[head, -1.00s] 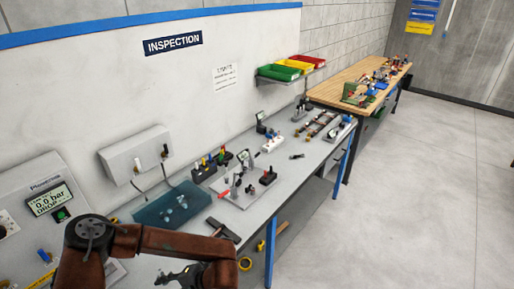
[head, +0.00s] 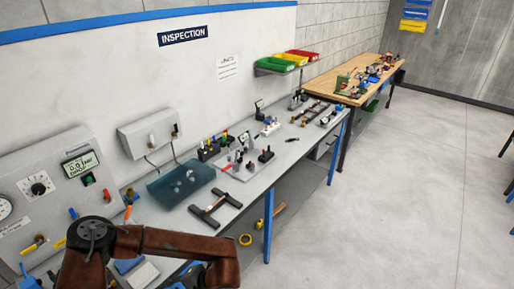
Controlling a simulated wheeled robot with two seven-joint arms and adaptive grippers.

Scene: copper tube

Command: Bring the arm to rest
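My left arm (head: 165,242) comes in at the lower left, with its forearm bending down toward the bottom edge. Its gripper is not clearly visible, being below the frame or behind the forearm. My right arm and gripper do not show. A dark H-shaped stand (head: 215,209) with a brownish bar across it sits at the front edge of the grey bench, to the right of my arm and apart from it. Whether that bar is copper tube is too small to tell. A rack (head: 312,113) with reddish bars lies farther along the bench.
A gauge panel (head: 38,188) stands at the left, close behind my arm. A blue mat (head: 180,184) and a fixture plate (head: 248,172) lie on the bench. A yellow ring (head: 245,240) is below the bench. A wooden bench (head: 352,72) stands beyond. The floor at right is clear.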

